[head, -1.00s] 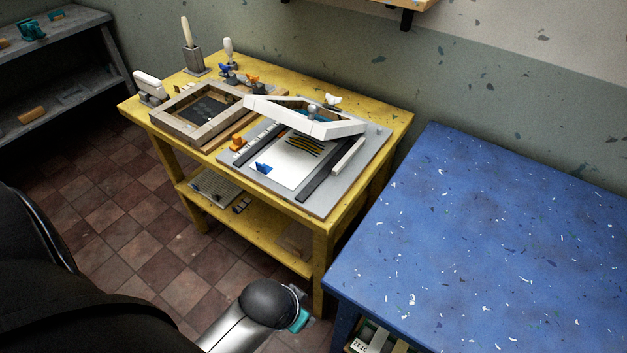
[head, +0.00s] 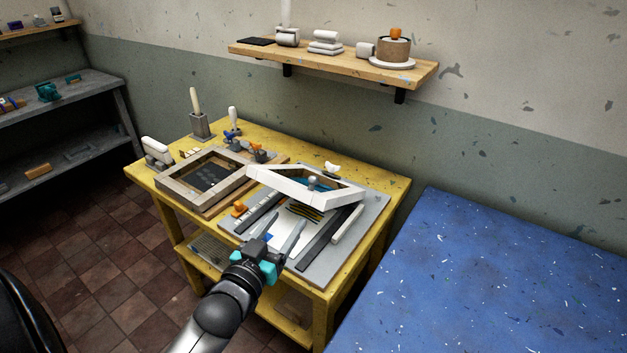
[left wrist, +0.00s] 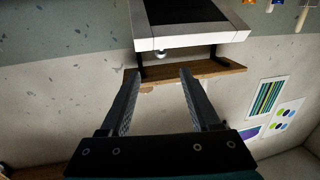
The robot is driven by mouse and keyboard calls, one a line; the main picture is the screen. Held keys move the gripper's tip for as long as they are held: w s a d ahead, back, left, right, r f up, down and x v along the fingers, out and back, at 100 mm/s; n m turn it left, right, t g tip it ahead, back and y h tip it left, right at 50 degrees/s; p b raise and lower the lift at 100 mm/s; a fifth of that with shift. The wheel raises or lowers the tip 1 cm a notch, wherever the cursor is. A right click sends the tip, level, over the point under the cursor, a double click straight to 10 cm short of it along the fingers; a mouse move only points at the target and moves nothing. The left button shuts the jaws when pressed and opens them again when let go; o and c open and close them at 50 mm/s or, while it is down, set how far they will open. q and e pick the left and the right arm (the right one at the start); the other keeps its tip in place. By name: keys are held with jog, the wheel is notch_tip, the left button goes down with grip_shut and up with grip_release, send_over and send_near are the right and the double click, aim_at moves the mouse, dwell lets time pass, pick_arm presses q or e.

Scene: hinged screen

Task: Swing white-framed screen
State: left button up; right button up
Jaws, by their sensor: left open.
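The white-framed screen (head: 345,198) is tilted up over a grey board (head: 372,222) on the yellow table, with a round grey knob (head: 312,182) on it. Under it lies a white sheet with yellow and black stripes (head: 304,212). My left gripper (head: 281,226) is open and empty, in front of the screen over the board's near side, apart from the frame. In the left wrist view the white frame (left wrist: 193,43) is above and beyond the open fingertips (left wrist: 160,74). My right gripper is not in view.
A wooden-framed screen (head: 179,202) lies left on the yellow table (head: 349,280). An orange piece (head: 239,208) and dark strips (head: 325,240) are on the board. A wall shelf (head: 340,66) hangs behind. A blue table (head: 490,280) stands right, its visible top clear.

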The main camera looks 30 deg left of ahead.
aim_at(311, 183)
pick_arm(q)
jog(key=w, duration=0.5)
jog(key=w+a, duration=0.1)
jog(key=w, duration=0.4)
jog(key=w+a, duration=0.1)
jog(key=w, duration=0.4)
jog(key=shift+w+r+b, duration=0.15)
jog(key=shift+r+b, duration=0.05)
jog(key=shift+b, duration=0.15)
grip_shut()
dwell(1.1)
